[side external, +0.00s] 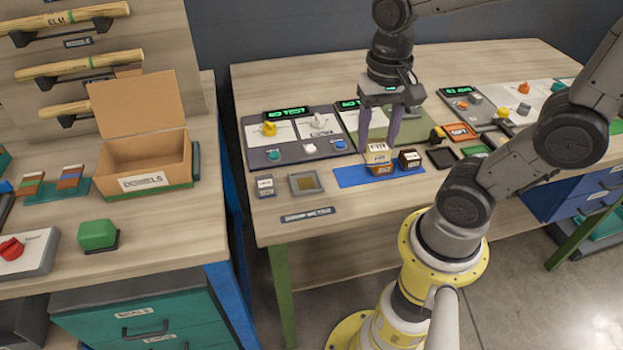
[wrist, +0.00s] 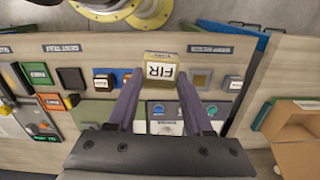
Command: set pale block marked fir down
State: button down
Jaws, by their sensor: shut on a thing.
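The pale block marked FIR (wrist: 160,71) is between my gripper's fingertips (wrist: 160,82) in the wrist view, its label facing the camera. In the side view my gripper (side external: 379,143) points down and is shut on the pale block (side external: 377,152). The block is over the blue mat (side external: 348,177), right above an orange-brown block (side external: 380,169). I cannot tell whether the two touch. A dark block with a pale label (side external: 410,159) stands close on the right.
A square tray with a tan middle (side external: 306,184) and a small grey block (side external: 265,186) are left of the mat. Control panels with knobs (side external: 292,137) stand behind. An orange tray (side external: 461,132) and a black tray (side external: 441,158) lie to the right.

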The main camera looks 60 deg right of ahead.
jog(key=shift+w+a+f+n, duration=0.2)
jog(key=shift+w+a+n, duration=0.2)
jog(key=shift+a, duration=0.15)
jog(key=w+f, duration=0.4)
jog(key=w, duration=0.5)
send_over(305, 182)
notch_tip(305, 182, down, 6)
jog(key=shift+s+r, duration=0.1)
jog(key=shift+f, duration=1.6)
jog(key=shift+f, duration=0.15)
jog(key=shift+c, duration=1.5)
grip_release()
